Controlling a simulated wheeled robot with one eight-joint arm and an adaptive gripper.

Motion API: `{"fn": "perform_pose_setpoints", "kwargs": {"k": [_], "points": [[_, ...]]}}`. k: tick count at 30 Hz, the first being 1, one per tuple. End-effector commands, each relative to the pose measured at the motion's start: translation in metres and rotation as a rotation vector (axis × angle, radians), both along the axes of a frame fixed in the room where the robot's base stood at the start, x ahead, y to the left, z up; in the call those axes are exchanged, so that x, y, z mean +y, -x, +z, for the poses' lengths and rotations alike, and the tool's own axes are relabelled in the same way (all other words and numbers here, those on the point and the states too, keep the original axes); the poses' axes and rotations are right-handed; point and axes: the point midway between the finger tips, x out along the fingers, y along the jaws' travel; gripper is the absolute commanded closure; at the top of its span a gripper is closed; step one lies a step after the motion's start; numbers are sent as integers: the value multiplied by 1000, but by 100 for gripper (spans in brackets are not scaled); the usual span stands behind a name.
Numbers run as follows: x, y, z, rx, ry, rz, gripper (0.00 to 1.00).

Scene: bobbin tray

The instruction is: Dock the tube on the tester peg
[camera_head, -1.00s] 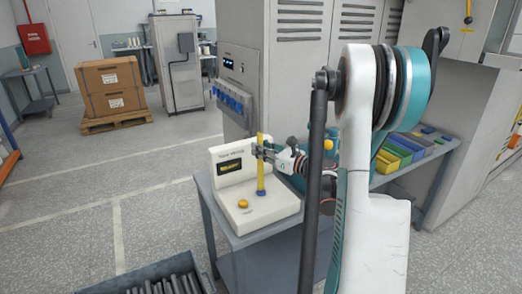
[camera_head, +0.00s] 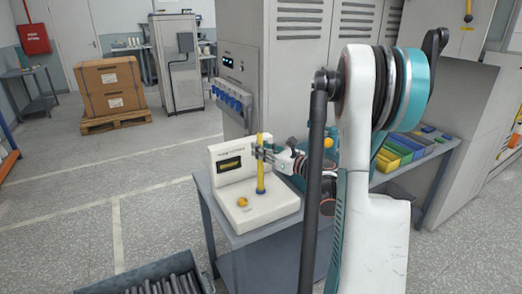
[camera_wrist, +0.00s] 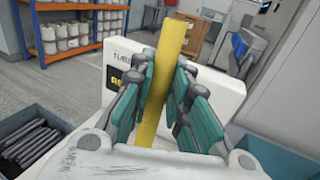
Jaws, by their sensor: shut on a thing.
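A slim yellow tube (camera_head: 261,168) stands upright on the white tester (camera_head: 272,207), over a blue base (camera_head: 261,190). Whether the tube is fully seated there is too small to tell. My gripper (camera_head: 258,151) is shut on the tube's upper part, coming in from the right. In the wrist view the tube (camera_wrist: 170,65) runs between the teal finger pads of my gripper (camera_wrist: 170,95). The tester has an upright back panel with a dark display (camera_head: 230,166) and a yellow button (camera_head: 243,202) on its base. The peg itself is hidden by the tube.
The tester stands on a grey table (camera_head: 240,238). A dark bin of dark rods (camera_head: 160,281) is at the lower left. Colored bins (camera_head: 400,150) stand on the table's right part. A grey cabinet (camera_head: 270,70) rises behind. Open floor lies to the left.

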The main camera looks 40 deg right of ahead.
Motion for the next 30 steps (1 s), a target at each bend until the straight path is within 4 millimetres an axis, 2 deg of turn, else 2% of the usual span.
{"fn": "perform_pose_setpoints", "kwargs": {"k": [2, 3, 4, 16, 30], "points": [[0, 0, -2, 0, 0, 0, 100], [0, 0, -2, 0, 0, 0, 82], [0, 0, -2, 0, 0, 0, 75], [-1, 3, -2, 0, 0, -1, 75], [-6, 37, -2, 0, 0, -2, 75]]}}
